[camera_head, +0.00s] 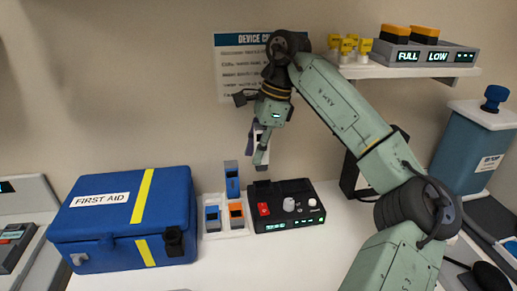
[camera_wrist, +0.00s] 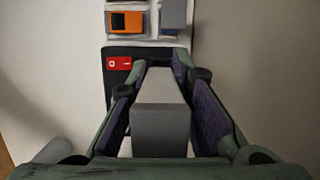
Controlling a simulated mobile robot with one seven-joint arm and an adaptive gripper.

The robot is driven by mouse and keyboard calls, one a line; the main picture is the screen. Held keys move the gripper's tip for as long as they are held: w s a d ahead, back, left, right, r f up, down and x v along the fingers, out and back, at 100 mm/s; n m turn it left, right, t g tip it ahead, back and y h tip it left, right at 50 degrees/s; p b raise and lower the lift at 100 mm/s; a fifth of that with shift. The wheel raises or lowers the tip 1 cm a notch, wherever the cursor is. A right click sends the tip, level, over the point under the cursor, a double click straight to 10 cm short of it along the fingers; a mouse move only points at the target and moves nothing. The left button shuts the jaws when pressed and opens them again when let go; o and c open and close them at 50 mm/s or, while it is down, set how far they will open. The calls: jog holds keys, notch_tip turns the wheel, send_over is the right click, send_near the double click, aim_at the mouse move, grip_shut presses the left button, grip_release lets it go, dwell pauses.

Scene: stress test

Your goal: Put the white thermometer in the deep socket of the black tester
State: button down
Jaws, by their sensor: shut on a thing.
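The black tester (camera_head: 285,222) lies on the white table, with a red button, a pale knob and green lit displays on top. In the wrist view the tester (camera_wrist: 112,80) shows behind the fingers, its red button at the left. My gripper (camera_head: 261,158) hangs above the tester's back left part. It is shut on a pale grey-white block, taken as the thermometer (camera_wrist: 160,125), which lies between the dark pads. In the head view the fingers mostly hide the held thing. The deep socket is not clearly visible, and a gap below the held thing cannot be judged exactly.
A white rack (camera_head: 226,234) with blue and orange devices stands close left of the tester. A blue first aid box (camera_head: 125,225) is farther left. A shelf (camera_head: 405,72) hangs at upper right, and a blue-grey bin (camera_head: 470,150) stands at right. The table front is clear.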

jog(key=shift+w+d, duration=0.1)
jog(key=shift+d, duration=0.1)
jog(key=shift+w+d+f+b, duration=0.15)
jog(key=shift+f+b, duration=0.3)
jog(key=shift+f, duration=0.3)
jog(key=shift+d+f+b, duration=0.15)
jog(key=shift+f+b, duration=0.3)
jog(key=shift+f, duration=0.3)
jog(key=shift+a+f+b, duration=0.1)
jog(key=shift+f+b, duration=0.45)
jog(key=shift+f, duration=0.05)
jog(key=shift+a+r, duration=0.1)
jog(key=shift+r, duration=0.1)
jog(key=shift+f+b, duration=0.75)
jog(key=shift+f, duration=0.95)
jog(key=c, duration=1.4)
grip_release()
jog(key=shift+o, duration=0.2)
